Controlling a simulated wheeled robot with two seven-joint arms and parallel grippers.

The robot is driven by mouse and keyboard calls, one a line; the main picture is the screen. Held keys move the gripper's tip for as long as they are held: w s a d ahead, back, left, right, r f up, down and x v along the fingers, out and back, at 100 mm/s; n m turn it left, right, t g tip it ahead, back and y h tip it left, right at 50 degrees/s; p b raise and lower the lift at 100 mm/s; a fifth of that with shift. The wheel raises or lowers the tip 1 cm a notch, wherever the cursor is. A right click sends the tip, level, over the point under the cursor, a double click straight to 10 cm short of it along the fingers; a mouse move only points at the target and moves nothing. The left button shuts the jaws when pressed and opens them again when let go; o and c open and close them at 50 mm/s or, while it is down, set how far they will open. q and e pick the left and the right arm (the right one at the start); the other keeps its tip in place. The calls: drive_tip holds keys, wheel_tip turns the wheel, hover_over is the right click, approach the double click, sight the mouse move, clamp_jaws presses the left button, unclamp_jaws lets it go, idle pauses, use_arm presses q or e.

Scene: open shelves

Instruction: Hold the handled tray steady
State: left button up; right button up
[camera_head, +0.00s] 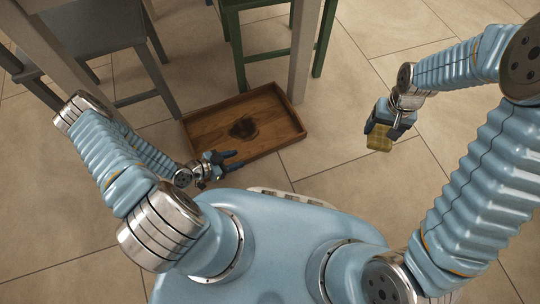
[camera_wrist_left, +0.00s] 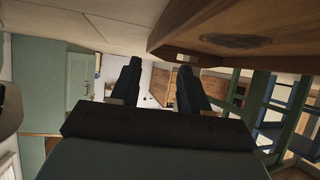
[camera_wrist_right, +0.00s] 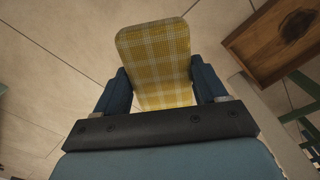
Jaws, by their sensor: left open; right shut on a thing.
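The wooden handled tray (camera_head: 205,127) has raised sides and a dark patch (camera_head: 243,127) on its bottom. It appears to rest on the tiled floor. My left gripper (camera_head: 235,160) is open beside the tray's near edge. In the left wrist view the tray (camera_wrist_left: 235,42) is to the upper right of the fingers (camera_wrist_left: 160,85), with nothing between them. My right gripper (camera_head: 380,128) is shut on a yellow plaid sponge or pad (camera_head: 379,141), held away to the right of the tray. The pad (camera_wrist_right: 155,50) also shows between the fingers in the right wrist view.
A pale table leg (camera_head: 303,50) stands right behind the tray. A green chair (camera_head: 238,45) is behind it and a grey chair (camera_head: 100,45) at the back left. The tiled floor (camera_head: 340,165) is clear between the tray and my right gripper.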

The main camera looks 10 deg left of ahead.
sight(256, 154)
use_arm(q)
drive_tip(key=b+x, duration=0.1)
drive_tip(key=x, duration=0.8)
drive_tip(key=shift+w+d+f, duration=0.1)
drive_tip(key=shift+w+d, duration=0.05)
drive_tip(key=shift+w, duration=0.05)
drive_tip(key=shift+c, duration=0.3)
clamp_jaws()
idle(0.9)
drive_tip(key=shift+c, duration=1.1)
unclamp_jaws()
clamp_jaws()
